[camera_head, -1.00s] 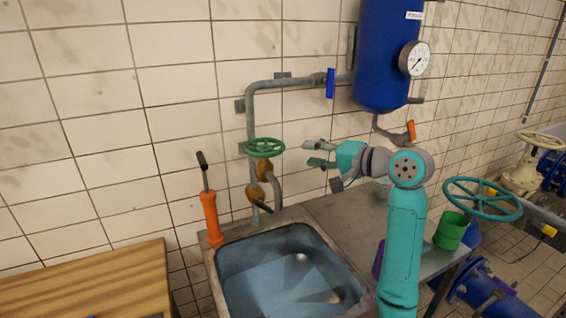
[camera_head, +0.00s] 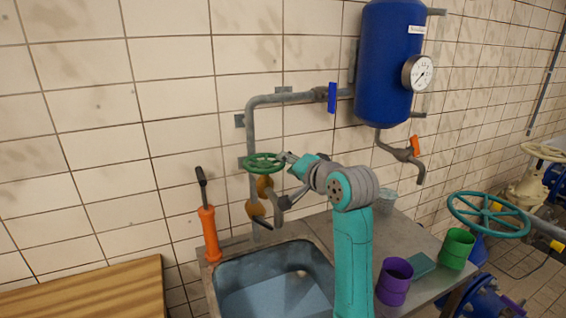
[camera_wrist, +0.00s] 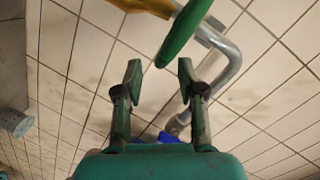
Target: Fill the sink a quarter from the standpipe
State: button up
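My arm hides the sink's right side.
A blue lever (camera_head: 332,97) sits on the upper pipe, left of a blue tank (camera_head: 388,60) with a gauge (camera_head: 418,73). An orange hand pump (camera_head: 209,235) stands at the sink's left. Purple (camera_head: 394,283) and green (camera_head: 457,248) cups stand on the right counter.

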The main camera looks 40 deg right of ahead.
aim_at(264, 163)
jog(key=shift+x, duration=1.9)
jog(key=shift+s, duration=0.1)
grip_shut()
